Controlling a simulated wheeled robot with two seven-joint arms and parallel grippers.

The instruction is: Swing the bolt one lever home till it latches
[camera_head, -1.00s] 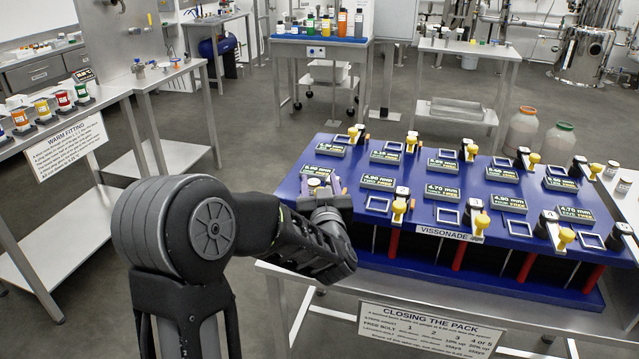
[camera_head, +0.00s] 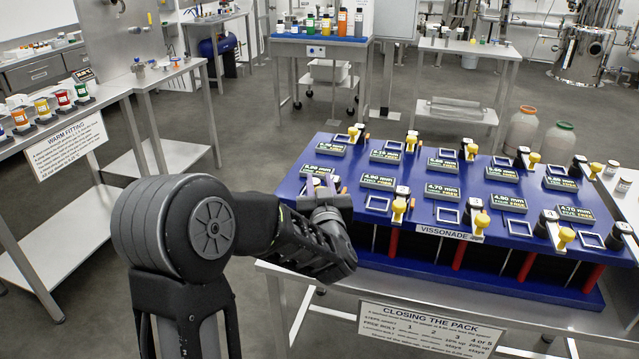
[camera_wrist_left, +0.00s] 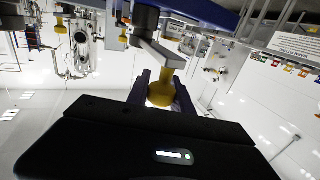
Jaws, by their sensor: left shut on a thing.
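The lever (camera_wrist_left: 160,52) in my left gripper is a grey bar with a yellow knob (camera_wrist_left: 161,90), seen in the left wrist view. My left gripper (camera_wrist_left: 161,93) has its two dark fingers on either side of this knob and is shut on it. In the head view my left gripper (camera_head: 322,188) is at the front left corner of the blue pack (camera_head: 300,172). There my arm and gripper mostly hide the lever, and no bolt number is readable on it. Whether it is latched cannot be told. My right gripper is in neither view.
Several other yellow-knobbed levers, such as one at the front edge (camera_head: 398,211), stand along the pack beside dark displays. A sign (camera_head: 428,329) hangs at the table's front. A side table (camera_head: 150,150) stands at the left, with open floor between.

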